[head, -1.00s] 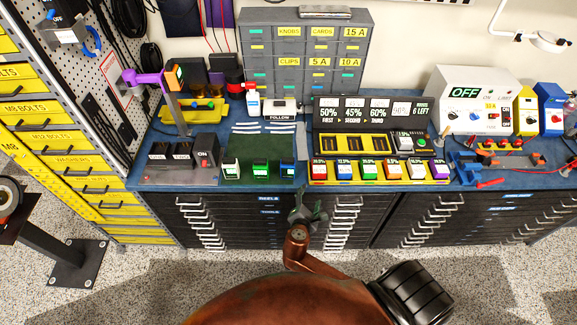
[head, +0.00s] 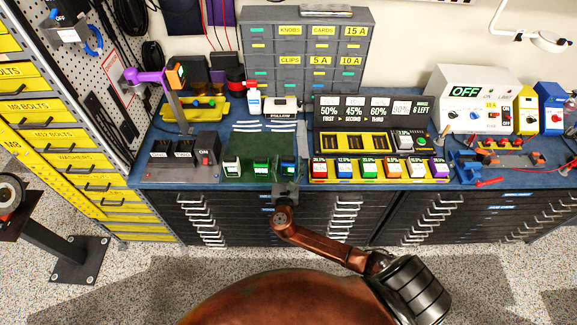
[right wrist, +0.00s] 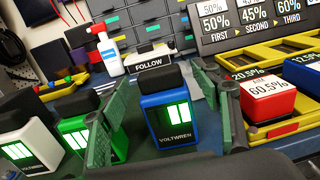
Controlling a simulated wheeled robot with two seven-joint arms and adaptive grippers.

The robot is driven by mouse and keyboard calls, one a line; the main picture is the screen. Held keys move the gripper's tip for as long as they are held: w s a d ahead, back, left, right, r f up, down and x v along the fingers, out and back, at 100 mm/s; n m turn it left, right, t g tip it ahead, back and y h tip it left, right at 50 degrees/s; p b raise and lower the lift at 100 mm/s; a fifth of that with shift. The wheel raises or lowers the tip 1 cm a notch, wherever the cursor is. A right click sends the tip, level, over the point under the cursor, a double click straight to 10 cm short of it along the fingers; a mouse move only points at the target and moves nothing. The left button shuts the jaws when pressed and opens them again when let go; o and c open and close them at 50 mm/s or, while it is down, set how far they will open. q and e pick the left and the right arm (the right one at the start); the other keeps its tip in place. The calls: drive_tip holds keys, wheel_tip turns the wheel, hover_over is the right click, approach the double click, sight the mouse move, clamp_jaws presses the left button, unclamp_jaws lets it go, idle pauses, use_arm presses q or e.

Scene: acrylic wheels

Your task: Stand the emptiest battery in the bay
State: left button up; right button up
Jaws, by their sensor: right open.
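Three batteries stand in a row at the bench's front: a white one (head: 232,168), a green one (head: 261,169) and a blue one (head: 288,167). My right gripper (head: 287,182) is at the bench edge in front of the blue battery. In the right wrist view its open fingers (right wrist: 167,125) stand either side of the blue battery (right wrist: 172,138), with no clear contact. A dark two-slot unit (head: 180,157) with a red switch marked ON stands left; I cannot tell whether it is the bay.
A black display panel (head: 367,108) reads 50%, 45% and 60% above yellow-framed slots. Coloured blocks with percent labels stand in a yellow tray (head: 381,181) close right of the gripper. A spray bottle (head: 253,100) and a FOLLOW sign (right wrist: 149,62) stand behind the batteries.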

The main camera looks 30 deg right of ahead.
drive_tip(key=shift+x, duration=1.1)
drive_tip(key=shift+a+f, duration=0.1)
clamp_jaws()
